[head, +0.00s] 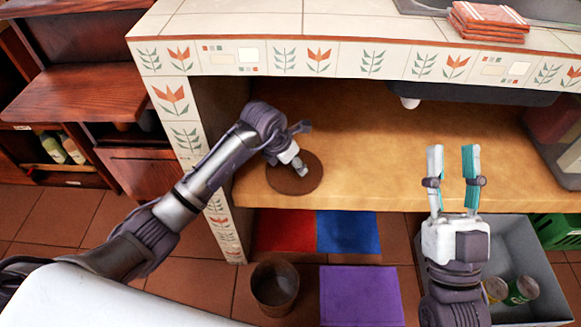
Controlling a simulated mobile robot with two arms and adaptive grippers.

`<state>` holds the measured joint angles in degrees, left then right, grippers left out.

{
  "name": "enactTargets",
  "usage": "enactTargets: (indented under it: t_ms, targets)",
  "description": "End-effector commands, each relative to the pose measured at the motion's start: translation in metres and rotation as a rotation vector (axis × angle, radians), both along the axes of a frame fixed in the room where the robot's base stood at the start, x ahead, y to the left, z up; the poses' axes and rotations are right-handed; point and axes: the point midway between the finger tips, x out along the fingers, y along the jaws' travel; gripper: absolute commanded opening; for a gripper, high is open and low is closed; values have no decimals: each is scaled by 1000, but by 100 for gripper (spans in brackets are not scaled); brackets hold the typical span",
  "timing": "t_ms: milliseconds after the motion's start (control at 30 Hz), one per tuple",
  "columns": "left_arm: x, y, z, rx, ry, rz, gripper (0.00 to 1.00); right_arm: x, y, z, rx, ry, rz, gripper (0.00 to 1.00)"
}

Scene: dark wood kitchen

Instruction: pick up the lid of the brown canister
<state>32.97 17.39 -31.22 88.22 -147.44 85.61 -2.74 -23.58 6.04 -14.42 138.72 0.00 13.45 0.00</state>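A flat round brown lid (288,184) shows on the wooden shelf under the tiled counter. My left gripper (301,165) is over this lid, with its tip at the lid's middle. The gripper hides part of the lid, and I cannot tell whether its fingers are closed on anything. A brown open-topped canister (275,290) stands on the floor in front of the shelf, apart from the lid. My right gripper (453,172) is open and empty, pointing up toward the shelf at the right.
Red (287,231), blue (349,232) and purple (361,296) mats lie on the floor. A grey bin (545,262) with cans stands at lower right, near a green crate (556,230). Folded orange cloths (489,20) lie on the counter. The shelf's middle is clear.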

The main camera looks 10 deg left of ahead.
Motion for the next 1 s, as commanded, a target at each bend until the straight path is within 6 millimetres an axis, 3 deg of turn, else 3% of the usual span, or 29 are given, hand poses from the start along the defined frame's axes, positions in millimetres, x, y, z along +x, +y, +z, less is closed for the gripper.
enactTargets:
  t_ms: [167,433,733,1000]
  targets:
    - [-2,-5,-6,-1,1,0,61,-12,-1,12,30,-101,6,40]
    - [-2,-5,-6,-1,1,0,60,-13,-1,14,33,-111,6,40]
    - [-2,-5,-6,0,0,0,10,-13,-2,14,32,-110,6,40]
    - [-2,-5,-6,0,0,0,7,-13,-2,14,32,-109,6,40]
